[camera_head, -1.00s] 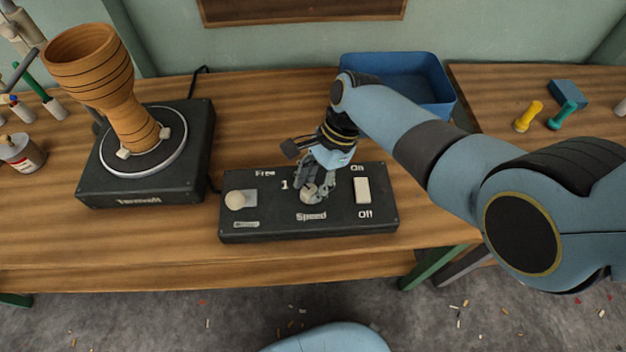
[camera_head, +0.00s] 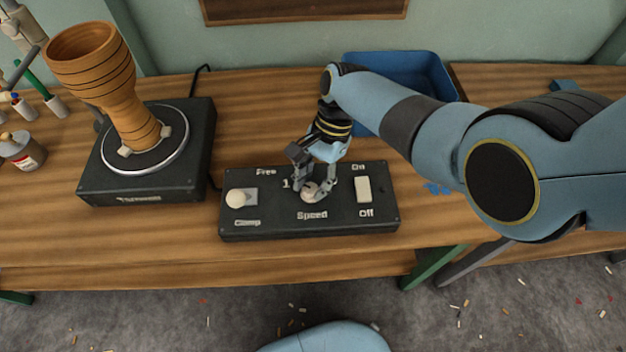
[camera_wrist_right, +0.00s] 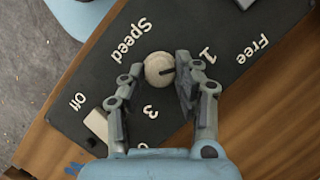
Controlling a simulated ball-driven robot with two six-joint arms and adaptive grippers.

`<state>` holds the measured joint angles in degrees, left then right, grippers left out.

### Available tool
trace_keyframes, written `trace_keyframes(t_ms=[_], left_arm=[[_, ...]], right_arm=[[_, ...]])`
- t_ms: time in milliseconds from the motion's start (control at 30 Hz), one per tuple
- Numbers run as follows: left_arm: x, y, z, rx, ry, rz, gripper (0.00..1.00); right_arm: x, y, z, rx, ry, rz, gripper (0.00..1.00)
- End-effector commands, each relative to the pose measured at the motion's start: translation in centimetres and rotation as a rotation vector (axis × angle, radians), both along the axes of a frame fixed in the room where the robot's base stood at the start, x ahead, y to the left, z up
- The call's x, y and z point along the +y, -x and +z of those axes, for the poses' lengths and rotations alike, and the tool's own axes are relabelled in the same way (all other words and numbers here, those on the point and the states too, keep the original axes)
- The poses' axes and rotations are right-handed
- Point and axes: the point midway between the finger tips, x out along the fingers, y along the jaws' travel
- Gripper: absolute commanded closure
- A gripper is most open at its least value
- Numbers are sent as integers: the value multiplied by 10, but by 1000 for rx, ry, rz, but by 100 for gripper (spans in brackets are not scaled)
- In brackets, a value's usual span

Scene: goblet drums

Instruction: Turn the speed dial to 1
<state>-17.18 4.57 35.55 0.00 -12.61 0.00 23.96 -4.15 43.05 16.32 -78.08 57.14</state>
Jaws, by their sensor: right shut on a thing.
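The speed dial (camera_head: 318,190) is a round pale knob on the black control box (camera_head: 290,231), above the word Speed. My right gripper (camera_head: 316,187) reaches down onto it, with one finger on each side, shut on the dial. In the right wrist view the dial (camera_wrist_right: 157,72) lies between the fingertips (camera_wrist_right: 160,75). A dark mark on its face points right, roughly toward the numeral 1 (camera_wrist_right: 207,55). The numeral 3 (camera_wrist_right: 148,110) shows too; a finger hides the face between them. My left gripper is out of view.
On the box, a round knob (camera_head: 236,199) sits left, by Free and Clamp, and an On/Off switch (camera_head: 363,188) right. A turntable (camera_head: 145,188) carrying a clay goblet drum (camera_head: 120,95) stands left. A blue bin (camera_head: 400,70) stands behind my right arm.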

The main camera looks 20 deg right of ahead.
Motion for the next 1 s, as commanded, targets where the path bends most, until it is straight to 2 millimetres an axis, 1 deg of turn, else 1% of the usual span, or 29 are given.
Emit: trace_keyframes(t_ms=[67, 100, 200, 267, 533, 667, 767, 1000], left_arm=[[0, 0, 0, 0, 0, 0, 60], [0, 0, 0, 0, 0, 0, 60], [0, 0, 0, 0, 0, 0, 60], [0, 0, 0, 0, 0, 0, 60], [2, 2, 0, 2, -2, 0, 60], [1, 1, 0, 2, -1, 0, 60], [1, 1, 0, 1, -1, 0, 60], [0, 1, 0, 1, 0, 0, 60]], right_arm=[[0, 1, -1, 1, 0, 0, 100], [0, 1, -1, 1, 0, 0, 66], [0, 1, 0, 1, 0, 0, 53], [0, 0, 0, 0, 0, -1, 46], [0, 0, 1, 0, 0, -1, 46], [-4, -3, 9, -1, 0, -3, 46], [-9, -5, 23, -3, 1, -2, 46], [-27, -16, 73, -4, 1, -2, 46]])
